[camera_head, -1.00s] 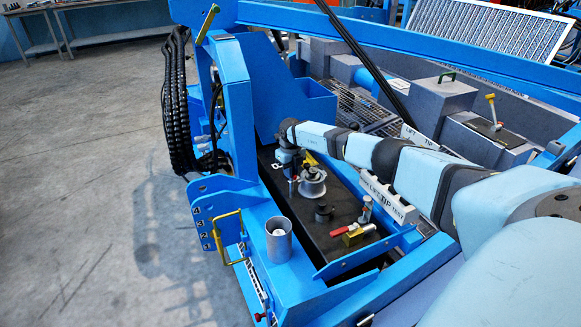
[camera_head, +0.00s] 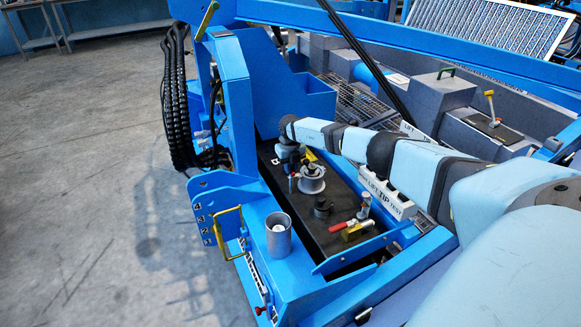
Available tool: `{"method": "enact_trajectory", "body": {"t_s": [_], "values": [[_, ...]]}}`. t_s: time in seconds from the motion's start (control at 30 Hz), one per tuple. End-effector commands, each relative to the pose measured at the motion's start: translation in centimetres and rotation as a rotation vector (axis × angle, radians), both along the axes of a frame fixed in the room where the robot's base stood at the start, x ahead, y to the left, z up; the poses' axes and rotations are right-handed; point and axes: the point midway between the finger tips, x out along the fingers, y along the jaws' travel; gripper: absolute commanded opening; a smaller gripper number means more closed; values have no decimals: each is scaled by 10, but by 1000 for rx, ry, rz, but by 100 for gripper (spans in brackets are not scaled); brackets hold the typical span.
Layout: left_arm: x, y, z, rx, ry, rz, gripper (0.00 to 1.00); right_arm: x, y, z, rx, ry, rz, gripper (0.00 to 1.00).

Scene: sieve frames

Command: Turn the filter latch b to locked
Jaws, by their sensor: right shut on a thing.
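My right arm reaches in from the right, and its right gripper (camera_head: 291,169) points down at the far end of the black plate (camera_head: 322,240), beside the silver round filter part (camera_head: 312,180). It is shut on a small latch handle, of which a bit of red (camera_head: 291,182) shows just below the fingers. Most of that latch is hidden by the gripper. No readable label shows which latch is b. My left gripper is not in view.
A grey cup (camera_head: 279,238) stands on the blue frame at the near left. A small black knob (camera_head: 323,207) and a silver upright fitting (camera_head: 364,206) stand on the plate. Blue beams (camera_head: 400,50) border the work area. Open floor (camera_head: 90,180) lies left.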

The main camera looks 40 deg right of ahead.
Motion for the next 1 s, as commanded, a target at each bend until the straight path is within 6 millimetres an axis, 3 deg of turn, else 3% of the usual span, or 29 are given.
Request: {"method": "enact_trajectory", "body": {"t_s": [0.03,0.1,0.13,0.47,0.57,1.0], "values": [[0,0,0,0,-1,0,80,0,0,0,1,-1,-2,22],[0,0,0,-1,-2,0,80,0,0,0,1,-1,-2,38],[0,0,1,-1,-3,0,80,0,0,0,1,0,-2,40],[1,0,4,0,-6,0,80,0,0,5,0,-1,0,40],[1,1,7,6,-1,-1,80,0,-1,17,-1,-2,-1,40],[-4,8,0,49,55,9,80,0,-1,111,-1,-2,0,40]]}}
